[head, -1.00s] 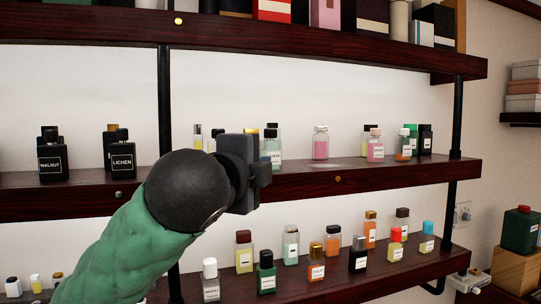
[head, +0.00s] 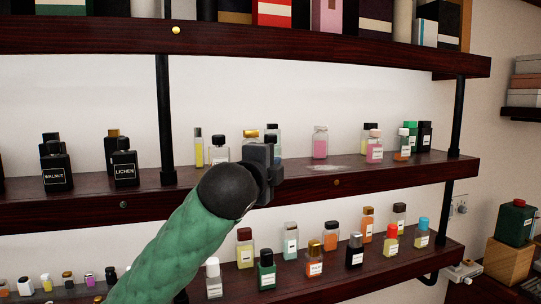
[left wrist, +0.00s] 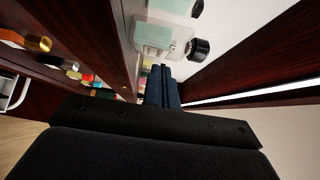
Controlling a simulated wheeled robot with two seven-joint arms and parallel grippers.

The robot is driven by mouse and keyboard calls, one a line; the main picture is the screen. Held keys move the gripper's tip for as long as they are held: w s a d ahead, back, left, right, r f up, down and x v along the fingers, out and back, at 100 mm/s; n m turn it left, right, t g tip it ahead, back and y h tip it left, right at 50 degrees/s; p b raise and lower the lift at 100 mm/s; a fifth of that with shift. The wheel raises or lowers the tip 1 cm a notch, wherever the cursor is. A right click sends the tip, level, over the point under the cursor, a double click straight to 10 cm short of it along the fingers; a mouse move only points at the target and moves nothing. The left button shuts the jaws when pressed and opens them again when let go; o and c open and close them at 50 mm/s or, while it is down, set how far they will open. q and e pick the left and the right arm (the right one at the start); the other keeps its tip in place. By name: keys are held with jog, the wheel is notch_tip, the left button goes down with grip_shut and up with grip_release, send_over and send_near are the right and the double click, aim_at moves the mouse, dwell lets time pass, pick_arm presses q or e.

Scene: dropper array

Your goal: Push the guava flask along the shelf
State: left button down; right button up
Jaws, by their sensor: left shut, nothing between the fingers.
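No label reading guava is legible. Pink flasks on the middle shelf (head: 420,172) are a pale-capped one (head: 320,147) and one in front to its right with a pink cap (head: 375,152); I cannot tell which is guava. My left gripper (head: 270,172) is at the middle shelf's front edge, left of both, in front of black- and gold-capped bottles it partly hides. In the left wrist view its fingers (left wrist: 163,88) are together and empty, close to a clear, black-capped bottle (left wrist: 158,38); contact is unclear. My right gripper is out of view.
Black bottles labelled WALNUT (head: 57,175) and LICHEN (head: 124,170) stand at the left of the middle shelf. The lower shelf (head: 345,275) holds several bottles. The upper shelf (head: 290,42) runs overhead.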

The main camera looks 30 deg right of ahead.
pick_arm(q)
jog(key=shift+w+d+p, duration=0.15)
jog(key=shift+w+p, duration=0.15)
jog(key=shift+w, duration=0.35)
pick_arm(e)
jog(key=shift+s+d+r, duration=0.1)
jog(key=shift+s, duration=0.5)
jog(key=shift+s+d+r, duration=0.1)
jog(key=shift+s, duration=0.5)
